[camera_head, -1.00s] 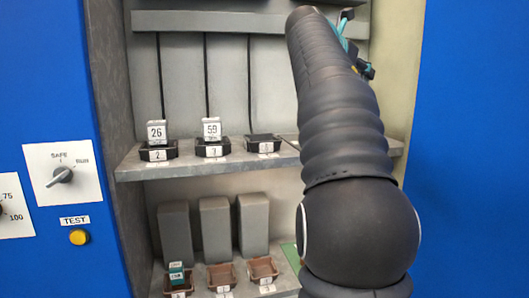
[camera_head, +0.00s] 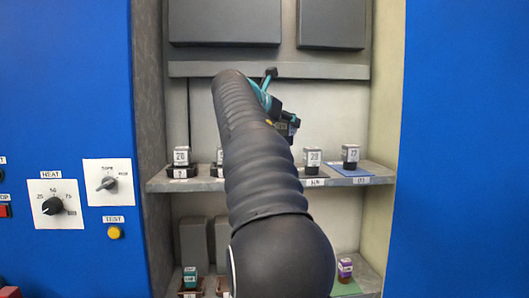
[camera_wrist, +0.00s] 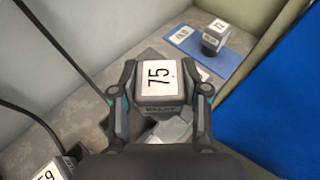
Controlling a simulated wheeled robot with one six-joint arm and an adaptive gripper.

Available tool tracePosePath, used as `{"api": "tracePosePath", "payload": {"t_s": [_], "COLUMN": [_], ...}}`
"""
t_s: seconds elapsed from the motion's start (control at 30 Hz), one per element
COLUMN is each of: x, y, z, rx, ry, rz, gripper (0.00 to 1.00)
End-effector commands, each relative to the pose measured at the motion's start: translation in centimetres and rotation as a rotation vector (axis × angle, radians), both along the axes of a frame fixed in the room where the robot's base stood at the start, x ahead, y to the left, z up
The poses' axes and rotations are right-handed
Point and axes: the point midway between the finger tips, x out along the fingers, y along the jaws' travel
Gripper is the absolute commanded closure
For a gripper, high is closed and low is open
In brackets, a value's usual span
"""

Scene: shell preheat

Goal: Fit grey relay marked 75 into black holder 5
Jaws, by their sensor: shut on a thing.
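The grey relay marked 75 (camera_wrist: 158,78) is between the fingers of my gripper (camera_wrist: 160,95) in the wrist view, its numbered face toward the camera. In the head view my gripper (camera_head: 284,124) is above the upper shelf, partly hidden behind my arm; the relay cannot be made out there. A dark shape (camera_wrist: 138,128) lies below the relay in the wrist view. I cannot tell whether it is black holder 5 or whether the relay touches it. No holder labelled 5 can be read; my arm covers the middle of the shelf.
The upper shelf (camera_head: 205,184) bears a relay marked 26 (camera_head: 181,156) at left, another relay (camera_head: 313,157) right of my arm, and one on a blue mat (camera_head: 367,171). A relay marked 59 (camera_wrist: 48,172) is near the wrist view's lower left. Blue panels flank the cabinet.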

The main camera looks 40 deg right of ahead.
Motion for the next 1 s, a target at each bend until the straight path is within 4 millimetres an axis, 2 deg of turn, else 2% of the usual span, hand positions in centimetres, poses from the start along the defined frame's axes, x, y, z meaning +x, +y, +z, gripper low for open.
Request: {"api": "tracePosePath", "payload": {"t_s": [0.03,0.2,0.37,0.57,0.8,1.0], "x": [1.1,4.1,5.9,5.7,5.6,5.7], "y": [0.5,1.7,2.3,2.2,2.2,2.2], "z": [-0.7,-2.6,-3.6,-4.6,-7.1,-7.5], "rx": [0.0,0.001,0.0,-0.001,-0.001,-0.001], "ry": [0.003,0.002,0.0,0.0,-0.001,-0.001], "rz": [0.005,0.005,0.003,0.001,0.001,0.001], "gripper": [0.93,0.93,0.93,0.93,0.93,0.93]}}
